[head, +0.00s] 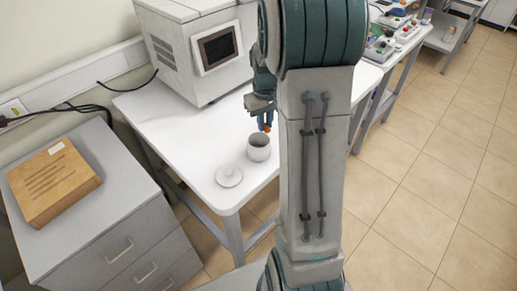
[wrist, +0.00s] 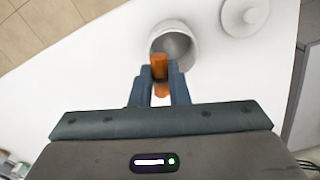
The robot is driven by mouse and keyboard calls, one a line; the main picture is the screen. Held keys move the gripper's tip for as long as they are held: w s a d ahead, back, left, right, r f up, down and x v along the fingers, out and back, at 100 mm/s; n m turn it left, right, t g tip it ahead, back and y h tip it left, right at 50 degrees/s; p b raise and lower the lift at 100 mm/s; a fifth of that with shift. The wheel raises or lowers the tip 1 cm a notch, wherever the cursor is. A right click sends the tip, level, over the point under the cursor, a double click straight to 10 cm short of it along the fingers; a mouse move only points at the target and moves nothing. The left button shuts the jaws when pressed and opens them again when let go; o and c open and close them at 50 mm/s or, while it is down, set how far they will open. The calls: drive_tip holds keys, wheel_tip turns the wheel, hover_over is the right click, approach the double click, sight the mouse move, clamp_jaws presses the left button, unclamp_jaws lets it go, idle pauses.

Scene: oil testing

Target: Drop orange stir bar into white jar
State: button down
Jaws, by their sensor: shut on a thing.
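The orange stir bar (wrist: 159,62) is held between the two blue-grey fingers of my gripper (wrist: 160,84) in the wrist view. Its far end overlaps the near rim of the white jar (wrist: 174,36) in that view. The jar is open and stands upright on the white table in the head view (head: 258,148). My gripper (head: 265,124) shows there just above and behind the jar, with the orange bar (head: 267,128) at its tips. I cannot tell the exact height above the rim. My arm hides part of the table.
The white lid (head: 229,176) lies on the table (head: 165,120) left of the jar, near the front edge. A white and grey machine with a screen (head: 217,48) stands at the back. A grey drawer cabinet (head: 95,205) bearing a brown box (head: 53,183) is at left.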

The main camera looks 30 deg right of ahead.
sight(265, 131)
wheel_tip(265, 131, down, 4)
drive_tip(key=shift+f+b, duration=0.1)
drive_tip(key=shift+b, duration=1)
drive_tip(key=c, duration=1.3)
unclamp_jaws()
wheel_tip(265, 131, up, 14)
drive_tip(key=b, duration=0.1)
